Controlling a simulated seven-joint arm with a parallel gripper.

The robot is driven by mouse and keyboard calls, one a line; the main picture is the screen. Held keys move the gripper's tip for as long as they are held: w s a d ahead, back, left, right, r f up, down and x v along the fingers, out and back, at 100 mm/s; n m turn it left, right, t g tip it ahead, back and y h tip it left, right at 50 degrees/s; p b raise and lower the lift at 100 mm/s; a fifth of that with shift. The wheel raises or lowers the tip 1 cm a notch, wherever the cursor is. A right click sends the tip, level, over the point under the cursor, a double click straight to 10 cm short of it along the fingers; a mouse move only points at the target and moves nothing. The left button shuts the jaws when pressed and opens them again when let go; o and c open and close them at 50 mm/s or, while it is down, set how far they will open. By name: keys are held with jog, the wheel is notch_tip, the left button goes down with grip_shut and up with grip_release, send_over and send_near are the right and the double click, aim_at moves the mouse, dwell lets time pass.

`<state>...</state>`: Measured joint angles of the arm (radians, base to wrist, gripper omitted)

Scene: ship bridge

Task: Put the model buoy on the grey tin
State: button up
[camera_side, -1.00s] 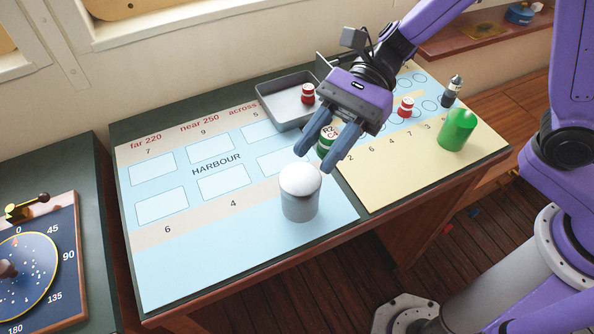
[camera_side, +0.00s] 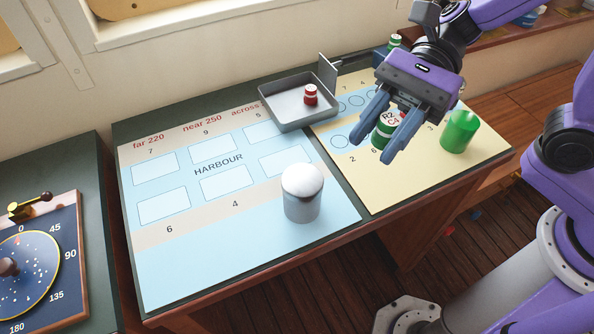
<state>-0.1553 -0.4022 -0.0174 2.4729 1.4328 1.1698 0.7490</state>
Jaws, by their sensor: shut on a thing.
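My gripper (camera_side: 388,125) is over the yellow right half of the desk, fingers pointing down towards the front. It is shut on a small green-and-white round piece (camera_side: 380,140) with red and dark lettering on its pale top. A finger hides part of it, and I cannot tell its height above the desk. I cannot tell for sure that this piece is the model buoy. The grey tin (camera_side: 301,206) stands upright on the blue chart near the desk's front edge, with a rounded white top. It is apart from my gripper, to the left and nearer the camera.
A grey tray (camera_side: 285,113) with a small red-and-white piece (camera_side: 311,95) stands at the back. A plain green cylinder (camera_side: 460,131) stands right of my gripper. Another green item (camera_side: 394,41) shows partly behind my wrist. The blue chart left of the tin is clear.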

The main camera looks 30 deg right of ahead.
jog(key=w+a+f, duration=0.3)
jog(key=w+a, duration=0.1)
jog(key=a, duration=0.1)
send_over(295, 186)
jog(key=f, duration=0.4)
jog(key=shift+s+d+f, duration=0.25)
jog(key=shift+s+d, duration=0.05)
jog(key=shift+d, duration=0.1)
jog(key=shift+w+a+f, duration=0.25)
jog(key=shift+a+f, duration=0.1)
jog(key=shift+f, duration=1.7)
jog(key=shift+f, duration=0.15)
jog(key=o, duration=1)
